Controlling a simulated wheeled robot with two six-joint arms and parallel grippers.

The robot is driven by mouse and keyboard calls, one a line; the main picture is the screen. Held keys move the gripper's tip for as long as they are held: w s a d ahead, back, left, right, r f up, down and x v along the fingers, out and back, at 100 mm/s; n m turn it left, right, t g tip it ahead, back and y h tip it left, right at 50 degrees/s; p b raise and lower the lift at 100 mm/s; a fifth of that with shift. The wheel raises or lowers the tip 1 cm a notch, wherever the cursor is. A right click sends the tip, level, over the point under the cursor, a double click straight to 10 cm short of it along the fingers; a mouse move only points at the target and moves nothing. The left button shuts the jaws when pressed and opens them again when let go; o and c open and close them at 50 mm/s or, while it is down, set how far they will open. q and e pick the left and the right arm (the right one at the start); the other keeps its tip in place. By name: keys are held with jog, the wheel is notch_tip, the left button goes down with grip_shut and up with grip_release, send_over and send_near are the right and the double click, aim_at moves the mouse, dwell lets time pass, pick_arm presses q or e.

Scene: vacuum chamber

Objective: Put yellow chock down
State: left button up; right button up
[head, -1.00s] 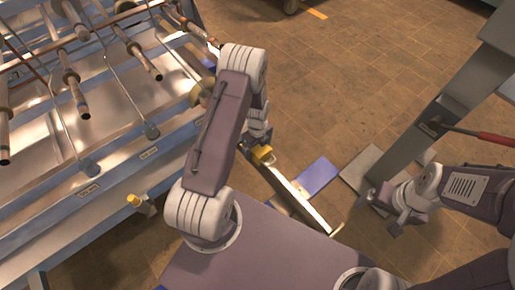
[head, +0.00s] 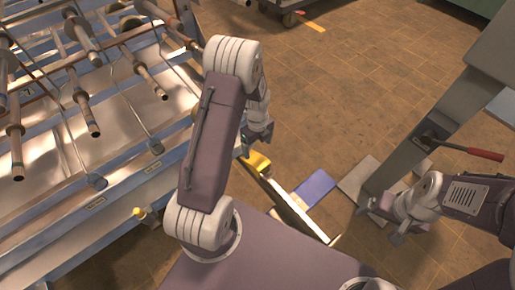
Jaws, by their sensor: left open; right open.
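The yellow chock (head: 259,164) is low down at the upper end of a pale beam (head: 290,208), between the frame on the left and the blue plate. It appears to rest there, though I cannot tell exactly what it sits on. My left gripper (head: 250,151) is open just above and left of the chock. The fingers look clear of it, but the arm partly hides this spot. My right gripper (head: 386,222) is open and empty at the right, by the foot of a grey column.
A metal frame with many rods (head: 60,170) fills the left. A yellow knob (head: 138,212) shows on its side. A blue plate (head: 316,186) lies on the floor. A grey column with a red-handled lever (head: 470,151) stands at the right.

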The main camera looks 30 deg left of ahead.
pick_arm(q)
jog(key=s+d+r+n, duration=0.3)
jog(key=s+r+n, duration=0.3)
jog(key=n, duration=0.5)
jog(key=s+d+r+n+t, duration=0.1)
jog(key=s+d+r+n, duration=0.3)
jog(key=n, duration=0.7)
notch_tip(320, 180, up, 2)
jog(key=s, duration=0.2)
jog(key=shift+s+d+r+n, duration=0.2)
jog(key=shift+s+d+n, duration=0.05)
jog(key=shift+s+n, duration=0.15)
